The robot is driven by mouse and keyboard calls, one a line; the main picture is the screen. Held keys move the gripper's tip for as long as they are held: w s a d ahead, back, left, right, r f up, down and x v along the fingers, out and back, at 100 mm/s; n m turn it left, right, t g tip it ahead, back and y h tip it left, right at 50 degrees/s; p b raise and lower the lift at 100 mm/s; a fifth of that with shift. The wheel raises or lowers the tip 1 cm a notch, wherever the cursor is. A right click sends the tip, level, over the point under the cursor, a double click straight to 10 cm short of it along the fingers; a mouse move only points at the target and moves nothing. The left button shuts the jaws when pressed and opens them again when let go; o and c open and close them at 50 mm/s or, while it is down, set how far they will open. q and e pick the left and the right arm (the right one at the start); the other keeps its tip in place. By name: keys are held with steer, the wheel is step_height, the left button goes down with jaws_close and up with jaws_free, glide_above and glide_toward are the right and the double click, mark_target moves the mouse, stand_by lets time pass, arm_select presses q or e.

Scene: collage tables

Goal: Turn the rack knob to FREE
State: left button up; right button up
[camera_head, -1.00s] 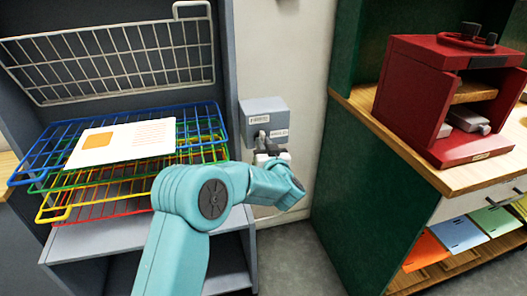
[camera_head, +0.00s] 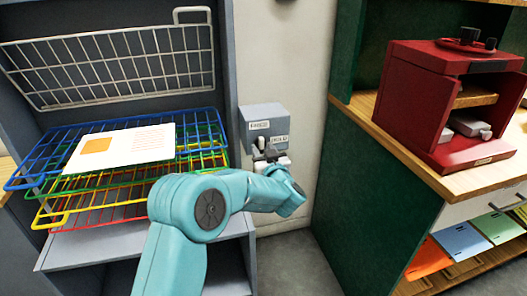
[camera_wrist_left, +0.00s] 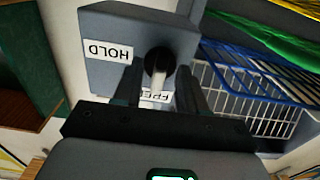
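A grey box (camera_head: 264,114) on the pale wall carries the rack knob (camera_wrist_left: 158,60), which is dark and round with a light grey lever. In the left wrist view the box bears a HOLD label (camera_wrist_left: 107,52) at left and a FREE label (camera_wrist_left: 155,96), upside down, below the knob. The lever reaches down in that view to the FREE label and partly overlaps it. My left gripper (camera_wrist_left: 160,88) is open, one dark finger on each side of the lever, with gaps visible. In the head view the gripper (camera_head: 268,152) partly hides the knob. My right gripper is out of view.
A wire rack with blue, green and yellow shelves (camera_head: 60,145) stands at left, with a sheet (camera_head: 120,145) on top and a raised white wire panel (camera_head: 110,65). A green cabinet (camera_head: 365,200) and a red box (camera_head: 420,95) on a wooden counter stand at right.

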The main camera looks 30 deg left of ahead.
arm_select(q)
steer(key=v, duration=1.6)
steer(key=shift+s, duration=0.2)
steer(key=shift+d, duration=0.1)
